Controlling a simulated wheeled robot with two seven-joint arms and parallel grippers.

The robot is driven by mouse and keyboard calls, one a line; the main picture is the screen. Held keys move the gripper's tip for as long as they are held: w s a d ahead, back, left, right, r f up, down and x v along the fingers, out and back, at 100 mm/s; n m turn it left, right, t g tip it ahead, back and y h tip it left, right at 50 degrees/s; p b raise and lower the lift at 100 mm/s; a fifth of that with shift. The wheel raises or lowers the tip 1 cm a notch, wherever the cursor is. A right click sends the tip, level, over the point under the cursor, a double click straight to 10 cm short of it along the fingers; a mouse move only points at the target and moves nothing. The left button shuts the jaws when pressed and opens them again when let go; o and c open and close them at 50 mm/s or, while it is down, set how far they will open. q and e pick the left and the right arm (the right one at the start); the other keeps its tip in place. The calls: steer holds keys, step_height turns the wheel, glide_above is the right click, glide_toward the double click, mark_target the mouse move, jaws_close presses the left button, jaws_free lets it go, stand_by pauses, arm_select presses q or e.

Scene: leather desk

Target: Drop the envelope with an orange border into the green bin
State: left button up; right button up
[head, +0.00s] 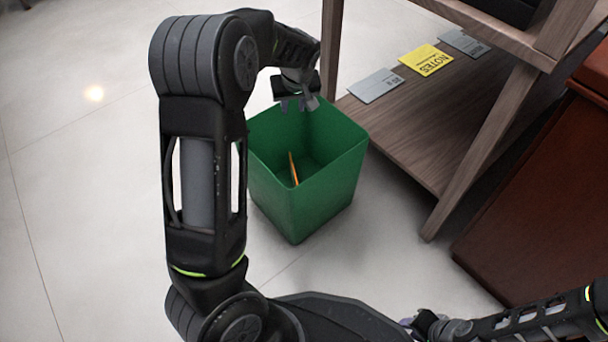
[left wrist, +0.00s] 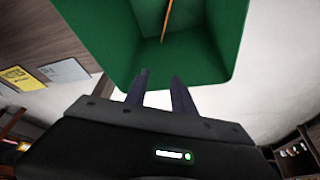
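The green bin (head: 318,196) stands on the floor, upright, with its open top toward me. It also fills the upper middle of the left wrist view (left wrist: 205,50). Inside it is a thin orange strip (head: 293,169), also visible in the left wrist view (left wrist: 167,18); it looks like something flat seen edge-on, and I cannot tell if it is the envelope. My left gripper (head: 297,103) is over the bin's far rim. Its fingers (left wrist: 160,88) are apart with nothing between them. My right gripper (head: 410,322) is at the bottom, mostly hidden; its fingers are unclear.
A wooden shelf (head: 425,130) stands right of the bin, holding a grey card (head: 376,85), a yellow notes pad (head: 426,59) and another grey item (head: 464,43). A shelf leg (head: 470,165) and a reddish-brown cabinet (head: 540,200) stand further right. The floor at left is clear.

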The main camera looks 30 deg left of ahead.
arm_select(q)
steer(key=p+v, duration=0.3)
steer(key=v, duration=0.4)
steer(key=shift+s+r, duration=0.15)
steer(key=shift+r, duration=0.2)
steer(key=shift+d, duration=0.1)
stand_by(0.5)
